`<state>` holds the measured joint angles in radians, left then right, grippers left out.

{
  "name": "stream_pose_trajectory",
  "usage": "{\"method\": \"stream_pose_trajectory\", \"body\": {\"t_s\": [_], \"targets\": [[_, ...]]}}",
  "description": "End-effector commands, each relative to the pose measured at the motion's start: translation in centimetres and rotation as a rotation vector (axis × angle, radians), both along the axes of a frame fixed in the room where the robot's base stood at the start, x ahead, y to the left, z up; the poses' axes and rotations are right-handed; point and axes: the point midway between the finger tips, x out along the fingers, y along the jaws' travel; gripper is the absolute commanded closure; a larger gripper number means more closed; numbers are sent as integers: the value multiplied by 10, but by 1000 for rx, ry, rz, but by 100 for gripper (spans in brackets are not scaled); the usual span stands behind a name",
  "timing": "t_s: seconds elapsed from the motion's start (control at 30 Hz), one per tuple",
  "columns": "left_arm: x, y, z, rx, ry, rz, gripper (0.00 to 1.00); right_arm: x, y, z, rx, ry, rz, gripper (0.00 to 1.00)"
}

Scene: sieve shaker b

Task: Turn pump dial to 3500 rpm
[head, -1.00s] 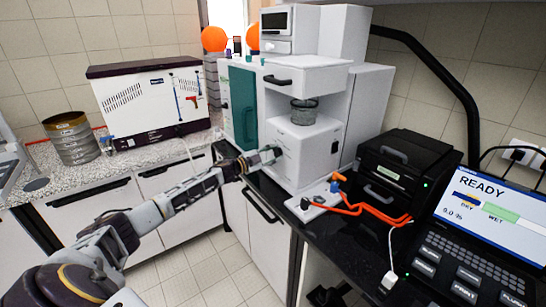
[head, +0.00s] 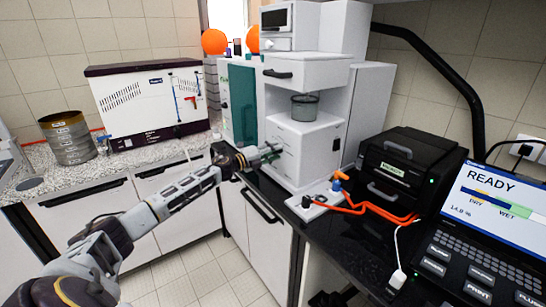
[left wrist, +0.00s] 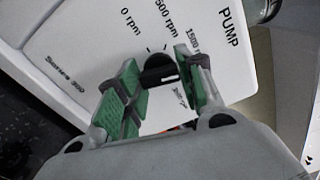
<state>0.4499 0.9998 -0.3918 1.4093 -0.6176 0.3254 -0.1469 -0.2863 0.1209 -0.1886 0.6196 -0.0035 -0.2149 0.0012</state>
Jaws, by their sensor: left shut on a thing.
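The pump is a white box (head: 306,158) with a plain front, low on the white bench unit in the head view. My left gripper (head: 270,153) reaches its front from the left. In the left wrist view, the black pump dial (left wrist: 158,76) sits on the white panel marked PUMP, with 0 rpm, 1500 rpm and a label ending in 500 rpm around it. The green-padded fingers of my left gripper (left wrist: 157,62) are on either side of the dial, shut on it. The lower label is partly hidden, and the dial's exact setting is unclear. My right gripper is not seen.
A glass jar (head: 304,106) stands above the pump front. Right of the gripper are a white block with orange tubes (head: 318,198), a black box (head: 408,167) and a READY screen (head: 504,205). A sieve stack (head: 68,138) stands far left. The floor is clear.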

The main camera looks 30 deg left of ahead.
Motion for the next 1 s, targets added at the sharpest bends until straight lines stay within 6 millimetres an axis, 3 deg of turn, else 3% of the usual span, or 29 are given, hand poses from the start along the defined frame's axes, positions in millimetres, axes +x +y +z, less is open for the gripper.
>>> {"method": "stream_pose_trajectory", "body": {"t_s": [0.2, 0.47, 0.6, 1.0], "targets": [[0, 0, -5, 190, -77, -1, 86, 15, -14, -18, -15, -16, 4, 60], [0, 0, -5, 406, -167, -2, 86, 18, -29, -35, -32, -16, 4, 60], [0, 0, -6, 516, -212, -1, 86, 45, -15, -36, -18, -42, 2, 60], [0, 0, -7, 806, -331, -3, 86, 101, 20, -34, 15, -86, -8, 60]]}}
